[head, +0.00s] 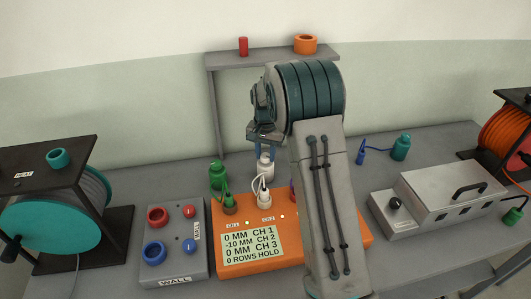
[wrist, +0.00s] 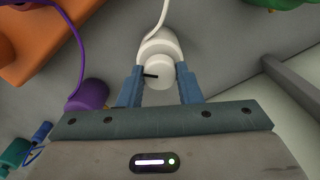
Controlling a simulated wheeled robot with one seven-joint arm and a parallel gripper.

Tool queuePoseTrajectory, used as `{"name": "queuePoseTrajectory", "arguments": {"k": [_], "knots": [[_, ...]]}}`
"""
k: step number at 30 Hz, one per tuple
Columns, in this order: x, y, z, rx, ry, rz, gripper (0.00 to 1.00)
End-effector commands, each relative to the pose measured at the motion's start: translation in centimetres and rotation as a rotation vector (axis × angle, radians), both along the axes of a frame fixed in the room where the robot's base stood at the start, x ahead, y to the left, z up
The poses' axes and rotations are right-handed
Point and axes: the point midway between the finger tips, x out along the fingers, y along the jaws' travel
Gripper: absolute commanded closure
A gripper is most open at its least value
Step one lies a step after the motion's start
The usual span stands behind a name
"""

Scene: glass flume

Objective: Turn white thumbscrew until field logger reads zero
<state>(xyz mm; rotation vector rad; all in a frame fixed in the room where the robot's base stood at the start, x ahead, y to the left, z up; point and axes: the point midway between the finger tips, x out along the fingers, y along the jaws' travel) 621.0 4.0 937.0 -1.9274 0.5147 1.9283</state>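The orange field logger (head: 283,264) stands on the bench. Its screen reads 0 MM CH 1, -10 MM CH 2, 0 MM CH 3, 0 ROWS HOLD. Behind it stands a white gauge body (head: 265,168) with a white cable. In the wrist view the white thumbscrew (wrist: 160,76), with a black mark pointing left, sits on the white body (wrist: 161,43). My gripper (wrist: 161,88) has its blue fingers on either side of the thumbscrew, with a narrow gap at each side. In the head view my gripper (head: 265,153) is above the white body, partly hidden by my arm.
A green gauge (head: 218,176) stands left of the white one. A purple gauge (wrist: 90,95) is at the left in the wrist view. A grey WALL box (head: 176,262) is left of the logger. A shelf (head: 274,54) rises behind; a grey case (head: 450,200) stands right.

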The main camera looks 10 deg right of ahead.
Motion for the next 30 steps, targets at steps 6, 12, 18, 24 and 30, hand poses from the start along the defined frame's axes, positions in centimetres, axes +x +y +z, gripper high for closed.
{"name": "queuePoseTrajectory", "arguments": {"k": [6,12,18,24,30], "knots": [[0.01,0.00,0.04,0.000,0.000,0.004,0.91],[0.03,0.02,0.03,0.000,-0.001,0.051,0.91],[0.06,-0.01,0.03,0.000,-0.002,0.171,0.91],[0.06,-0.01,0.08,0.000,-0.002,0.334,0.91],[0.07,-0.03,0.12,0.000,-0.002,0.488,0.91]]}}
